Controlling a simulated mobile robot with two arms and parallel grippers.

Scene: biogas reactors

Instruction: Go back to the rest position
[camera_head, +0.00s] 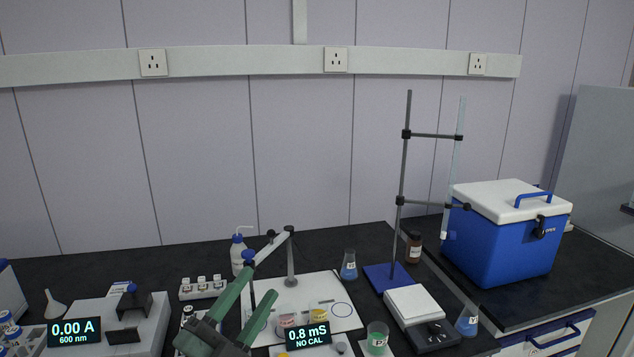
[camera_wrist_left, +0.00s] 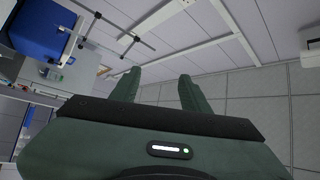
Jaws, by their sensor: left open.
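My left gripper (camera_head: 258,282) is dark green and reaches up from the bottom of the head view, left of centre. Its two fingers are spread apart. In the left wrist view, the left gripper (camera_wrist_left: 158,82) is open, with nothing between the fingers and only wall behind them. In the head view it overlaps the left part of a white mat (camera_head: 343,290) on the bench and hides some of it. How high it is above the bench I cannot tell. My right gripper is not in view.
Around the gripper stand a wash bottle (camera_head: 238,262), a probe stand (camera_head: 290,262), a vial rack (camera_head: 203,289) and a photometer (camera_head: 150,335). A meter (camera_head: 308,335) is close on the right. Further right are a burette stand (camera_head: 401,180) and a blue cooler (camera_head: 500,245).

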